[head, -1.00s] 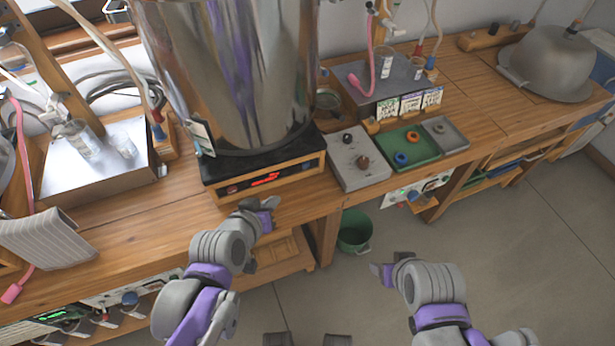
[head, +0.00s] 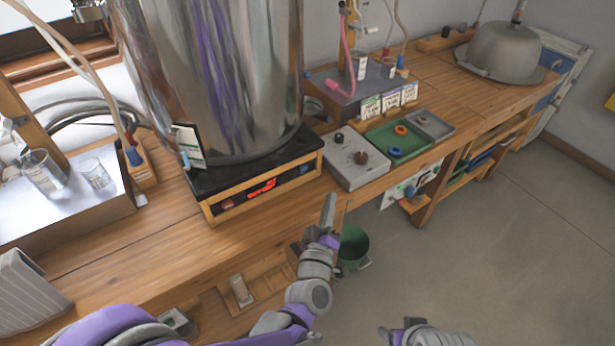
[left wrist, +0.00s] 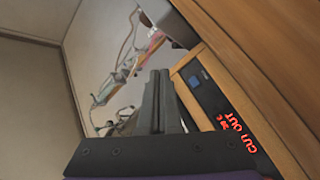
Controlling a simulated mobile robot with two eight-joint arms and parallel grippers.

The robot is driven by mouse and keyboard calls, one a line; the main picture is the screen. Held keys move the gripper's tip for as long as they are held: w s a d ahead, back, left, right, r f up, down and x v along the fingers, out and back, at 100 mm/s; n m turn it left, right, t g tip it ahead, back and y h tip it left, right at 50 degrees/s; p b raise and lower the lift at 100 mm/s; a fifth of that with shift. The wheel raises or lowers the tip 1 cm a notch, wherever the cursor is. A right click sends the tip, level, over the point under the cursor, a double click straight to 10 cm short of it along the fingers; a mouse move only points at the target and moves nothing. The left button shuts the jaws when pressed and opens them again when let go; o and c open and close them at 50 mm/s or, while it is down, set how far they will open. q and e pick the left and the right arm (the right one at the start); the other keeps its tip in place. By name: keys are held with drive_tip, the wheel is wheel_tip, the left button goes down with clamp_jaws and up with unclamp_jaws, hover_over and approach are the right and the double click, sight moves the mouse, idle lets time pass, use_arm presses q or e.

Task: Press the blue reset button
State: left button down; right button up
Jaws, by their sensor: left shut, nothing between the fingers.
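My left gripper (head: 329,204) is shut and empty, in front of and right of the panel, fingers pointing up in the picture. In the left wrist view its fingers (left wrist: 157,85) are together beside the button, apart from it. My right gripper (head: 388,334) is partly cut off at the bottom edge.
A grey box with knobs (head: 355,160) and a green tray (head: 398,145) stand right of the boiler on the bench. A green bucket (head: 353,245) is on the floor below. A metal-topped box with glass jars (head: 75,200) stands left. The floor at right is clear.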

idle(0.4)
use_arm(q)
drive_tip(key=shift+w+a+f, duration=0.1)
drive_tip(key=shift+w+a, duration=0.75)
drive_tip(key=shift+w, duration=0.35)
drive_tip(key=shift+w+a+r, duration=0.1)
drive_tip(key=shift+w+a, duration=0.75)
drive_tip(key=shift+w, duration=0.35)
drive_tip(key=shift+w+a+f, duration=0.1)
drive_tip(key=shift+w+a, duration=0.75)
drive_tip(key=shift+w, duration=0.35)
drive_tip(key=shift+w+a, duration=0.1)
drive_tip(key=shift+w+a, duration=0.1)
drive_tip(key=shift+w, duration=0.15)
drive_tip(key=shift+w+a+b, duration=0.25)
drive_tip(key=shift+w+b, duration=0.05)
drive_tip(key=shift+s+d, duration=0.45)
drive_tip(key=shift+s, duration=0.2)
drive_tip(key=shift+s+d, duration=0.75)
drive_tip(key=shift+s, duration=0.3)
drive_tip(key=shift+s+d, duration=0.75)
drive_tip(key=shift+s, duration=0.25)
